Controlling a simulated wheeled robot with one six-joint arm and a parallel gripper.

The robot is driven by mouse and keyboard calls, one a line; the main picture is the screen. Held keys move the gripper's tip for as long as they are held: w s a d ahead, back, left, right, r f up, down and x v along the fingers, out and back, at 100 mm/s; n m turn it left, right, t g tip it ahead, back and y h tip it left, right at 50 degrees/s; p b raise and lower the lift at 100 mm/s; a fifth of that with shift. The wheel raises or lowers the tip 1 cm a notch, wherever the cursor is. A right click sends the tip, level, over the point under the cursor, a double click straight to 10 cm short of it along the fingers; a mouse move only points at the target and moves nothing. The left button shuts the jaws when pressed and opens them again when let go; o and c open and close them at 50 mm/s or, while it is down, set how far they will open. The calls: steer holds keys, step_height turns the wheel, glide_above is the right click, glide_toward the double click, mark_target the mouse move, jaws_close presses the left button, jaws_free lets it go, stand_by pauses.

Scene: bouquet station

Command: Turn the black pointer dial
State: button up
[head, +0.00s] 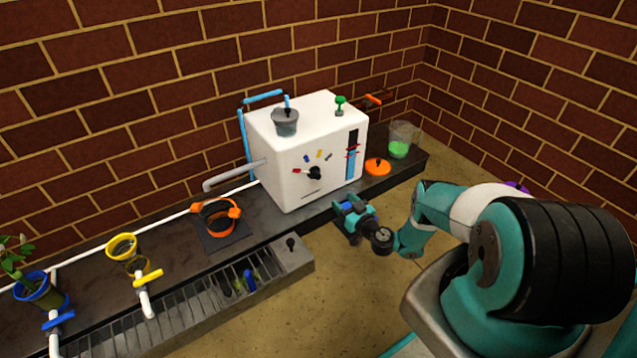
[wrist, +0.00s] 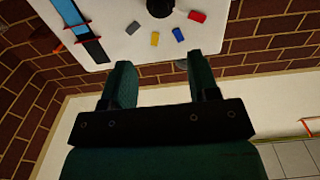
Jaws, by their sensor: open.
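The black pointer dial (head: 314,173) is on the front face of the white box-shaped machine (head: 285,195). Several coloured marks, red, blue, yellow and grey, sit around it. In the wrist view the dial (wrist: 160,7) is at the top edge and partly cut off, with the marks below and beside it. My gripper (head: 345,205) is in front of the machine, low and right of the dial, apart from it. In the wrist view my gripper (wrist: 165,75) has its two fingers apart with nothing between them.
A blue level strip with red marks (head: 352,155) is right of the dial. An orange lid (head: 378,166) and a glass with green contents (head: 399,140) stand on the counter to the right. A grey pipe (head: 232,174) leaves the machine's left side. The floor in front is clear.

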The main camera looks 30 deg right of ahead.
mark_target(319, 178)
steer(key=w+b, duration=0.4)
steer(key=b, duration=0.1)
steer(key=w+b, duration=0.5)
steer(key=b, duration=0.1)
steer(key=w+b, duration=0.5)
steer(key=b, duration=0.1)
steer(key=shift+a+f, duration=0.15)
steer(key=shift+a, duration=0.2)
steer(key=shift+w+b, duration=0.4)
steer(key=shift+w, duration=0.05)
steer(key=c, duration=0.9)
